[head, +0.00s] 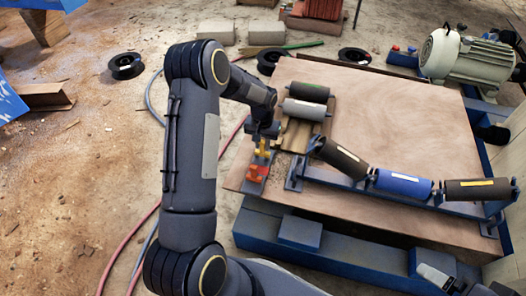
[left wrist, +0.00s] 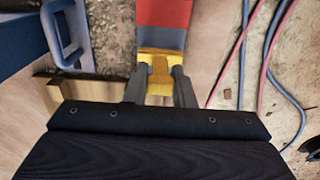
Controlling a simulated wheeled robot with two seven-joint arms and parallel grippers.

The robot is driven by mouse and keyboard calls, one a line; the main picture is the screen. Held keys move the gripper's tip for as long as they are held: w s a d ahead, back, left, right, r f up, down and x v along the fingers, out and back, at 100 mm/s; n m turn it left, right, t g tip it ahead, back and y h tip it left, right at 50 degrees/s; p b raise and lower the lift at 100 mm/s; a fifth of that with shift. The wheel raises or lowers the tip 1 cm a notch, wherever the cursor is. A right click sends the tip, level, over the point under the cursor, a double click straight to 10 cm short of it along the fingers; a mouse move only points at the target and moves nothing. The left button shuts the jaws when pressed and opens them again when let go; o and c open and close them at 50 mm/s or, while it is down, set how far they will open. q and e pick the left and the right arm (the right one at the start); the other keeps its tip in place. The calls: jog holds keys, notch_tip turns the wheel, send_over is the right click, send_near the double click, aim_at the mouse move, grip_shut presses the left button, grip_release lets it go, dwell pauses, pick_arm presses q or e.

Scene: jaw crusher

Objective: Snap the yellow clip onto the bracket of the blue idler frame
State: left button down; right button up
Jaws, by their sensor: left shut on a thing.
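The yellow clip (head: 262,151) is at the left side of the wooden board. My left gripper (head: 263,140) is shut on it, and in the left wrist view the clip (left wrist: 160,75) sits between the two grey fingers.
The wooden board (head: 390,110) has free room behind the frame. Two loose rollers (head: 306,108) lie on a wooden cradle behind my gripper. A motor (head: 465,57) stands at the back right. Red and grey hoses (head: 150,215) run along the floor at left.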

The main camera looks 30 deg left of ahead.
pick_arm(q)
jog(key=shift+r+p, duration=1.3)
jog(key=shift+r, duration=0.6)
